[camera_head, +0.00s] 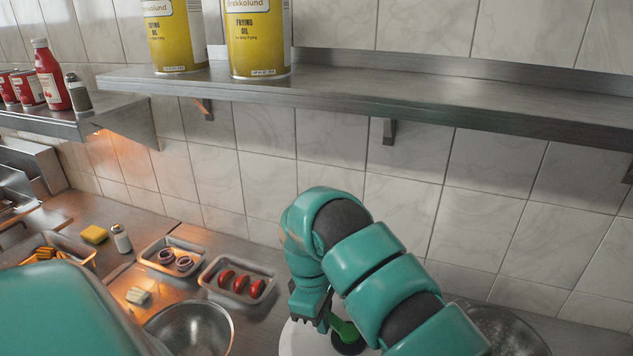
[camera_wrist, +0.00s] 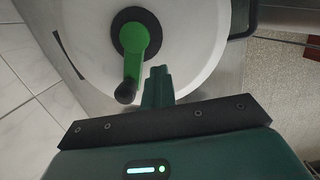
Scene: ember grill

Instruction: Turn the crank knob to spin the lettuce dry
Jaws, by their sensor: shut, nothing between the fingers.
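The salad spinner is a round vessel with a pale lid (camera_wrist: 195,65), and it also shows in the head view (camera_head: 300,340) below my arm. A green crank (camera_wrist: 135,50) sits on a black hub at the middle of the lid, with a dark knob (camera_wrist: 126,93) at its end. The crank is partly visible in the head view (camera_head: 345,330). My gripper (camera_wrist: 158,78) is shut and empty, its fingertips just right of the knob in the wrist view. Whether they touch the crank I cannot tell. The lettuce is not visible.
A metal bowl (camera_head: 190,330) stands left of the spinner, with trays of tomatoes (camera_head: 240,281) and onion rings (camera_head: 172,258) behind it. Another metal bowl (camera_head: 505,330) is at right. A steel shelf (camera_head: 400,90) with oil cans (camera_head: 257,38) runs above along the tiled wall.

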